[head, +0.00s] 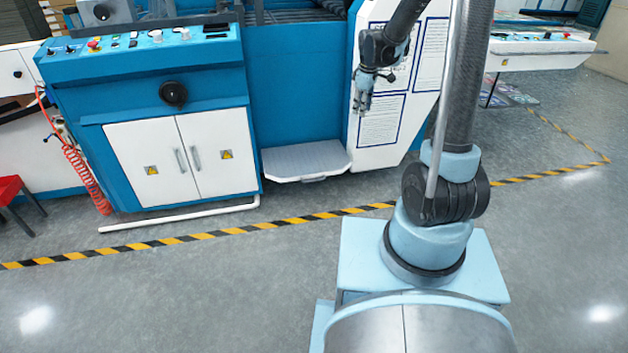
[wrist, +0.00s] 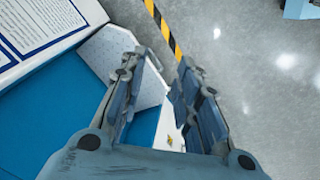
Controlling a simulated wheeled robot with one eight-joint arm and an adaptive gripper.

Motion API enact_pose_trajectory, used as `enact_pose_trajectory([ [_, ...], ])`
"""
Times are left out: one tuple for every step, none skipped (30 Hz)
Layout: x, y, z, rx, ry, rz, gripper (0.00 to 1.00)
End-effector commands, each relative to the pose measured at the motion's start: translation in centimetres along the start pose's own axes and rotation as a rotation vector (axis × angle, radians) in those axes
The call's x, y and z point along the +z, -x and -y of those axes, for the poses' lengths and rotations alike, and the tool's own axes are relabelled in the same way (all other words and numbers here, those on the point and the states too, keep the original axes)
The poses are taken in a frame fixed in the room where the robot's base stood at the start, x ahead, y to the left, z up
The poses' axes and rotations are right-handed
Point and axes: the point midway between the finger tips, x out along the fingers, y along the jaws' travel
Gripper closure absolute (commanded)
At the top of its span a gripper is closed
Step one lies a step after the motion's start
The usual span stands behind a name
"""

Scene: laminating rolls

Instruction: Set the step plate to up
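The step plate (head: 305,160) is a light grey ribbed panel low on the front of the blue machine, between the white cabinet doors and the white panel with printed sheets. It lies about flat, sticking out just above the floor. My gripper (head: 362,103) hangs in front of the white panel, above and to the right of the plate, apart from it. In the wrist view the plate (wrist: 104,50) shows beyond and left of the fingers, partly hidden by the left one. My gripper (wrist: 164,68) has a gap between its fingers and nothing between them.
The blue machine (head: 298,85) rises behind the plate. White cabinet doors (head: 183,155) stand left of it, with a white pipe (head: 180,215) low in front. A yellow-black floor stripe (head: 230,231) crosses the floor before the machine. The floor near the plate is clear.

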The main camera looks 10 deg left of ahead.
Motion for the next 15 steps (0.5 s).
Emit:
enact_pose_trajectory([
  [-1.1,-1.1,-0.4,-0.001,0.03,-0.001,0.7],
  [-1.6,-1.8,-0.7,-0.001,0.05,-0.002,0.7],
  [-2.4,-2.6,-0.9,-0.002,0.074,-0.002,0.7],
  [-2.9,-3.2,-1.0,-0.003,0.094,-0.003,0.7],
  [-3.5,-3.9,-1.2,-0.003,0.112,-0.003,0.7],
  [-4.2,-4.8,-1.4,-0.004,0.138,-0.004,0.7],
  [-4.7,-5.4,-1.5,-0.004,0.156,-0.005,0.7],
  [-5.2,-6.1,-1.6,-0.004,0.176,-0.005,0.7],
  [-5.9,-7.0,-1.7,-0.005,0.2,-0.006,0.7],
  [-6.5,-7.8,-1.8,-0.006,0.22,-0.007,0.7],
  [-7.0,-8.5,-1.9,-0.006,0.238,-0.007,0.7],
  [-7.6,-9.5,-2.0,-0.006,0.264,-0.008,0.7],
  [-8.1,-10.2,-2.0,-0.007,0.282,-0.009,0.7],
  [-8.6,-11.0,-2.0,-0.007,0.301,-0.009,0.7],
  [-9.3,-12.0,-2.0,-0.008,0.326,-0.01,0.7],
])
